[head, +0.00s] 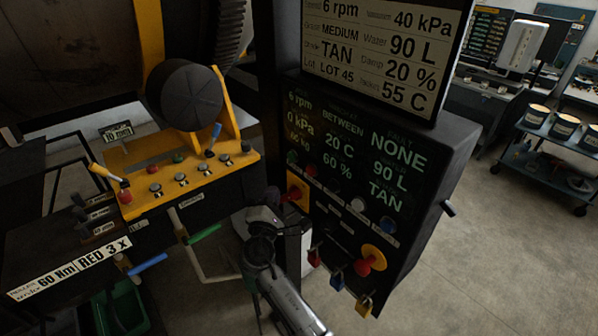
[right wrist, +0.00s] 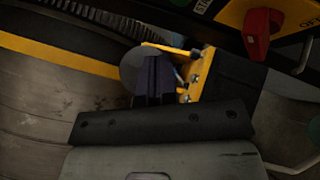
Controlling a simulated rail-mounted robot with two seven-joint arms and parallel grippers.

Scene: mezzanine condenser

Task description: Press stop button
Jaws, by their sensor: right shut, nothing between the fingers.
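The dark control cabinet (head: 400,190) stands right of centre in the head view. Its sloped panel carries a row of small buttons: a green one (head: 292,157), a red one (head: 310,170), a white one (head: 358,204) and a blue one (head: 388,225). Their labels are too small to read, so I cannot tell which is marked stop. A red mushroom knob on a yellow disc (head: 371,262) sits lower right. My right gripper (head: 270,198) is left of the cabinet face, near a red rotary switch on a yellow plate (head: 297,194). In the right wrist view its fingers (right wrist: 154,78) are shut and empty. My left gripper is out of view.
The red rotary switch (right wrist: 262,30) shows at the wrist view's top right. A yellow console (head: 190,180) with levers and buttons stands left of my right arm. Open floor (head: 500,250) and a blue cart (head: 560,150) lie right.

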